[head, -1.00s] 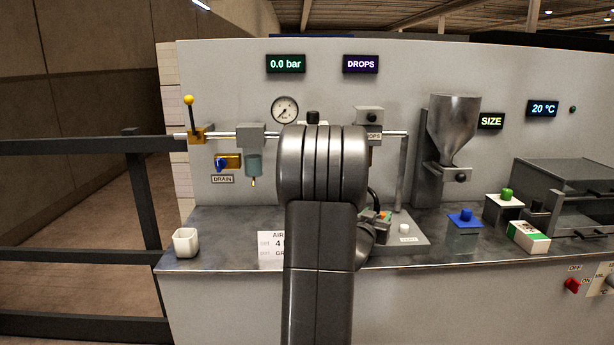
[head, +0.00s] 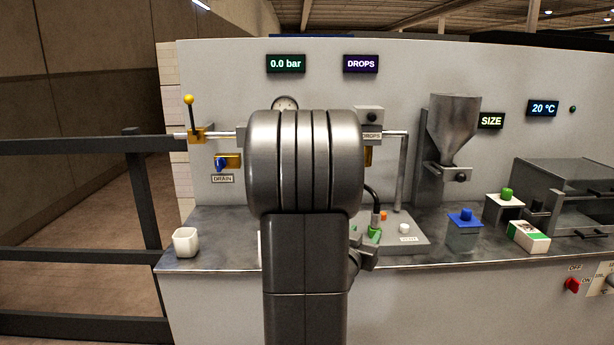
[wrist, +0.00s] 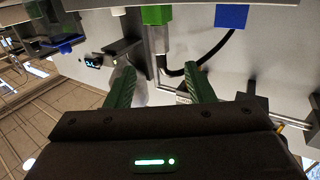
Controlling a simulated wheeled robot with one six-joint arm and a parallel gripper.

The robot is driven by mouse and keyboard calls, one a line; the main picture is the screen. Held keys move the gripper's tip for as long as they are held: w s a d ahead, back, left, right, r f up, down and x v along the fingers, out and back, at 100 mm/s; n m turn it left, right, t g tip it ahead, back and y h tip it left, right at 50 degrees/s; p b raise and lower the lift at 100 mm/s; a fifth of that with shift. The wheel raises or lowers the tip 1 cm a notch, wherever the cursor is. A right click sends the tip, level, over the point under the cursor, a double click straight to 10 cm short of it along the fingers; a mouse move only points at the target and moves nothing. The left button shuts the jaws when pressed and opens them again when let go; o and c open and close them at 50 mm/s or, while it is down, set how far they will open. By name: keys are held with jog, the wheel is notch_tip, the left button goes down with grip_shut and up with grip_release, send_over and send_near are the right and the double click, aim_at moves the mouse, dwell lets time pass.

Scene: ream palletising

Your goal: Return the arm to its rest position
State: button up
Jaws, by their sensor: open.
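My arm (head: 305,180) stands upright in the middle of the head view and hides part of the bench and wall behind it. My gripper shows in the wrist view (wrist: 160,80), its two green fingers spread apart with nothing held between them. In the head view the arm hides most of the gripper. The wrist picture is turned over, with the bench fittings towards its top edge.
A steel hopper (head: 453,125) hangs on the wall. A dark railing (head: 80,145) runs at the left.

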aim_at(377, 205)
jog(key=x, duration=1)
jog(key=shift+w+d, duration=0.15)
jog(key=shift+w, duration=0.15)
notch_tip(377, 205, up, 3)
jog(key=p, duration=0.2)
jog(key=shift+w+r+p, duration=0.15)
jog(key=shift+p, duration=0.15)
jog(key=shift+d+r+p, duration=0.1)
jog(key=shift+r+p, duration=0.3)
jog(key=shift+p, duration=0.4)
notch_tip(377, 205, up, 5)
jog(key=p, duration=0.4)
jog(key=shift+f, duration=0.2)
jog(key=shift+r, duration=0.1)
